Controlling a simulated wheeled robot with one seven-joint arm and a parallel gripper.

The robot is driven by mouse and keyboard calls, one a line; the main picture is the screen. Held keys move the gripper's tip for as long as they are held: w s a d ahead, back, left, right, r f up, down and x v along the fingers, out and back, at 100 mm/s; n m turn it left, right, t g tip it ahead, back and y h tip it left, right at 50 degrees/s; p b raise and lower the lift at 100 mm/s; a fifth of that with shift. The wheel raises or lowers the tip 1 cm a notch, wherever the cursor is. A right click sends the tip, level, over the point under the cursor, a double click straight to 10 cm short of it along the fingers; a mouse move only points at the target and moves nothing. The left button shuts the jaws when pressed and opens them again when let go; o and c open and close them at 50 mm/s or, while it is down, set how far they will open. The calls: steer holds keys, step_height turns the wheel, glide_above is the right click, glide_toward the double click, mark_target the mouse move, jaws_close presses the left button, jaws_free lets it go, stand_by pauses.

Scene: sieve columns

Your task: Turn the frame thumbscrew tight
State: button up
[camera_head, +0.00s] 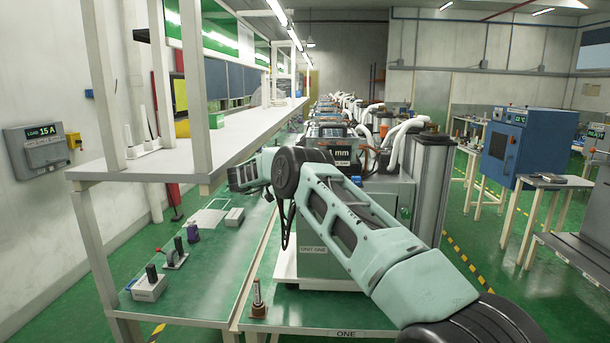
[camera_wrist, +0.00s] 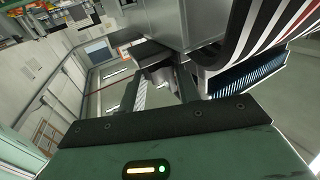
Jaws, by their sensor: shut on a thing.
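In the wrist view my gripper (camera_wrist: 158,72) has its two dark fingers reaching up from the green wrist body to the underside of a grey metal housing (camera_wrist: 180,22). The fingers are shut on a small part there, taken to be the frame thumbscrew; it is mostly hidden between the fingertips and its shape is unclear. In the head view my arm crosses in front of the machine marked UNIT ONE (camera_head: 313,262). The fingertips and the thumbscrew are not visible in that view.
A black, white and red striped panel (camera_wrist: 258,35) and a blue ribbed part (camera_wrist: 250,72) lie close right of the fingers. A shelf bench (camera_head: 230,140) stands left of my arm. A small metal post (camera_head: 257,297) stands on the front table. A blue oven (camera_head: 525,145) is farther right.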

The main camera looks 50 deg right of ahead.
steer(key=shift+m+g+y, duration=0.3)
steer(key=shift+g, duration=0.1)
steer(key=o, duration=0.7)
step_height(320, 180, up, 10)
steer(key=b, duration=0.2)
steer(key=shift+b, duration=0.35)
